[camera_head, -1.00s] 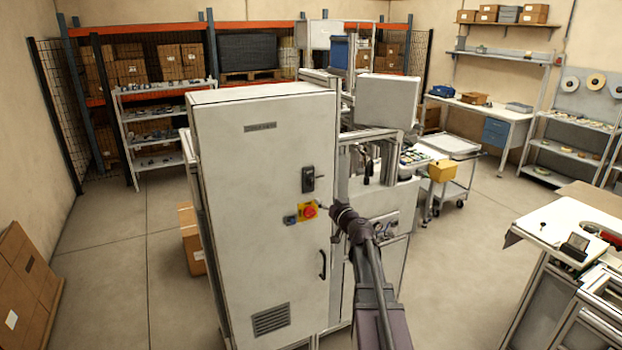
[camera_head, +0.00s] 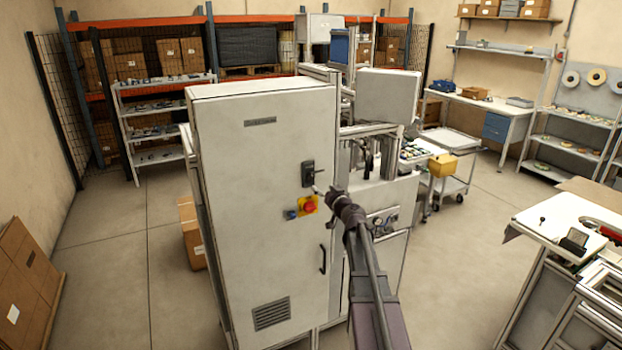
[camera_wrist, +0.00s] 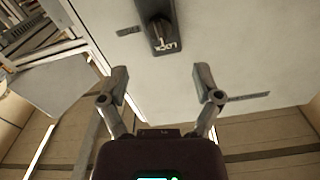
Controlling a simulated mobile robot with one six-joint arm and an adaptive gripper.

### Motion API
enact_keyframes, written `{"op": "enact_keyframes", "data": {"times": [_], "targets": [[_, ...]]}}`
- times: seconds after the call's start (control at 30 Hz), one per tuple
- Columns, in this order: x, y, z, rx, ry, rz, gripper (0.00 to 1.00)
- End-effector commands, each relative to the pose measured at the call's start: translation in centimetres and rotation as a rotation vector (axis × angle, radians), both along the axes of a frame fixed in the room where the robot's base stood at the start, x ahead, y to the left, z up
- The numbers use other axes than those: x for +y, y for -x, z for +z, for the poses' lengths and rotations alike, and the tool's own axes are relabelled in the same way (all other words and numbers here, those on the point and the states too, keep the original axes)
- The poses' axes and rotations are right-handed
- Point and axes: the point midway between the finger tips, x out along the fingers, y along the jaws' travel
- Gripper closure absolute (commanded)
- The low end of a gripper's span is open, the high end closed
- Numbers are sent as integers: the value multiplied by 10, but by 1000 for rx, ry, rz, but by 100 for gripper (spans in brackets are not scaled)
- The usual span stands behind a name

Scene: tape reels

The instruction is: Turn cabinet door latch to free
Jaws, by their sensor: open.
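The cabinet door (camera_head: 260,190) is a tall light grey panel and stands closed. Its latch (camera_head: 308,174) is a small dark plate with a knob, high near the door's right edge. In the wrist view the latch (camera_wrist: 161,27) is at the top centre, with white lettering at the end of its plate. My gripper (camera_wrist: 161,73) is open and empty, its two fingers spread apart. The latch lies beyond the fingertips, between their lines, with no contact visible. In the head view my gripper (camera_head: 318,190) is just below and right of the latch, small and partly hidden by my wrist.
A red knob on a yellow plate (camera_head: 308,205) sits just below the latch. A dark door handle (camera_head: 322,259) is lower down. A grey box (camera_head: 387,96) stands out at the right of the cabinet. Open floor (camera_head: 110,270) lies to the left.

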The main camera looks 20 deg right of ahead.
Motion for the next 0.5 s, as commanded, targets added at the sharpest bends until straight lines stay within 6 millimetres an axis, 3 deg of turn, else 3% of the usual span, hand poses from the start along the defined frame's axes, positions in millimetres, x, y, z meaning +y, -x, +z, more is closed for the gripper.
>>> {"op": "enact_keyframes", "data": {"times": [0.1, 0.5], "targets": [[0, -23, 0, 0, 0, 1, 18], [2, -79, 0, 0, 0, 0, 18]]}}
